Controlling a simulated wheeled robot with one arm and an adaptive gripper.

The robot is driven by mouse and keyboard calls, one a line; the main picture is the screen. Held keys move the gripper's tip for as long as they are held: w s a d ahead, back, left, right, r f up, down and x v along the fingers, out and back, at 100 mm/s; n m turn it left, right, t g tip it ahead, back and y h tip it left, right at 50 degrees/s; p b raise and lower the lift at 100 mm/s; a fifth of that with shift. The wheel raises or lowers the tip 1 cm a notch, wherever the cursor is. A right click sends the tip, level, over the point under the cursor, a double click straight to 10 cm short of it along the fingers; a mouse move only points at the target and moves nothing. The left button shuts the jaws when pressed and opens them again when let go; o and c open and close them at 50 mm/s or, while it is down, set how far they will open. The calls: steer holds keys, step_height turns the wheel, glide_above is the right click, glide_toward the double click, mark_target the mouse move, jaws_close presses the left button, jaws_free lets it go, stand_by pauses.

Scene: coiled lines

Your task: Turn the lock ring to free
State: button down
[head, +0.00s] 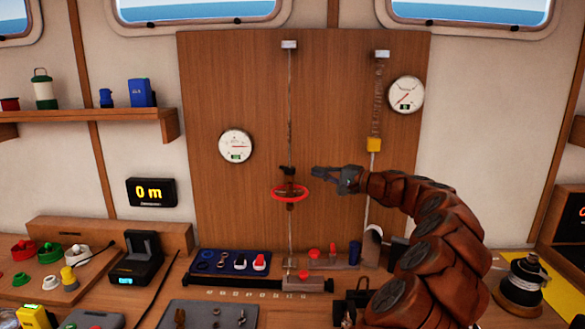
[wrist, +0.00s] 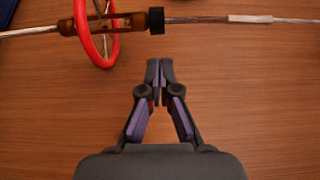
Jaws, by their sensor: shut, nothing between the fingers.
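A red wheel-like ring (head: 276,193) with thin spokes sits around a brown cylinder (head: 290,206) on a vertical line in front of the wooden panel. A short black collar (head: 289,171) sits at the cylinder's upper end. I cannot tell for sure which of these is the lock ring. In the wrist view the red ring (wrist: 81,25), brown cylinder (wrist: 130,21) and black collar (wrist: 157,20) lie across the top. My gripper (head: 316,172) is shut and empty, right of the collar and apart from it; its closed tips also show in the wrist view (wrist: 160,64).
The wooden panel (head: 230,100) carries two round dials (head: 236,146) (head: 406,95). Below, a blue tray (head: 225,270) and several small items crowd the bench. The panel around my gripper is clear.

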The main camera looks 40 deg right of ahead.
mark_target(287, 169)
steer(key=p+x, duration=0.3)
steer(key=x, duration=0.7)
